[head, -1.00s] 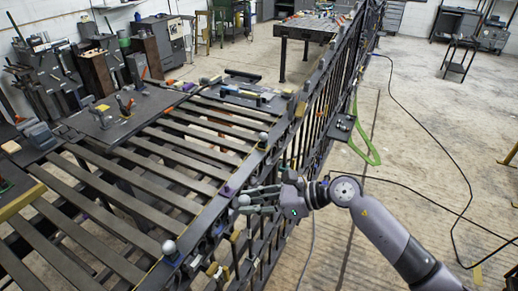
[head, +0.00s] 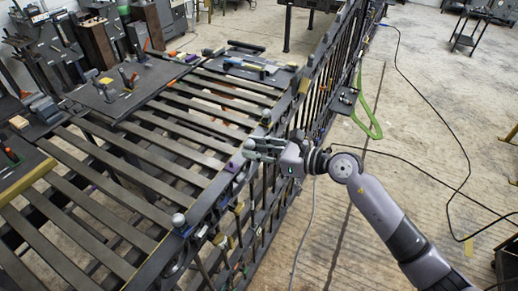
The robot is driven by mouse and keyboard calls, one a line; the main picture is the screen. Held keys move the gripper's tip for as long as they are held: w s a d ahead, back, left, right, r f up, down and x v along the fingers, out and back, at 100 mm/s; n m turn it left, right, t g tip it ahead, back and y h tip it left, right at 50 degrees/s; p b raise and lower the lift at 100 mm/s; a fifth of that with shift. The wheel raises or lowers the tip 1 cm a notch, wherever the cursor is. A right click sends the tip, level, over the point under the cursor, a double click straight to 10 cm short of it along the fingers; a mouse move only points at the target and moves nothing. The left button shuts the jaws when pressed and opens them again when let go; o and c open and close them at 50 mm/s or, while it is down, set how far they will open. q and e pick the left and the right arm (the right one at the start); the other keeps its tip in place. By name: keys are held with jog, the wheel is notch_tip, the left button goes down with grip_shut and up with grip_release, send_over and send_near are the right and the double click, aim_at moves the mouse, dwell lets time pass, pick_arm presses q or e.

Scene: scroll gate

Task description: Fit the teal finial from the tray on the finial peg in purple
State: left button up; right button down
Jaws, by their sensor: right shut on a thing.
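My right gripper (head: 262,150) comes in from the right, over the gate's top rail. It is shut on a small rounded finial (head: 249,144), which looks grey-teal at this size; the fingers partly cover it. The purple finial peg (head: 236,166) shows on the rail, just below and left of the held finial. They look apart in the picture, but the exact gap in depth cannot be told. A small dark tray (head: 346,97) is at the gate's right side, farther back. My left gripper is not in view.
A green loop (head: 370,120) hangs by the tray. Cables cross the open floor at right.

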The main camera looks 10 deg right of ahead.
aim_at(237, 170)
jog(key=shift+x, duration=0.85)
jog(key=shift+w+a, duration=0.1)
jog(key=shift+a, duration=0.1)
jog(key=shift+x, duration=2.25)
jog(key=shift+f, duration=1.3)
jog(key=shift+d, duration=0.1)
jog(key=shift+f+b, duration=1.6)
jog(key=shift+f, duration=0.25)
jog(key=c, duration=1.3)
grip_release()
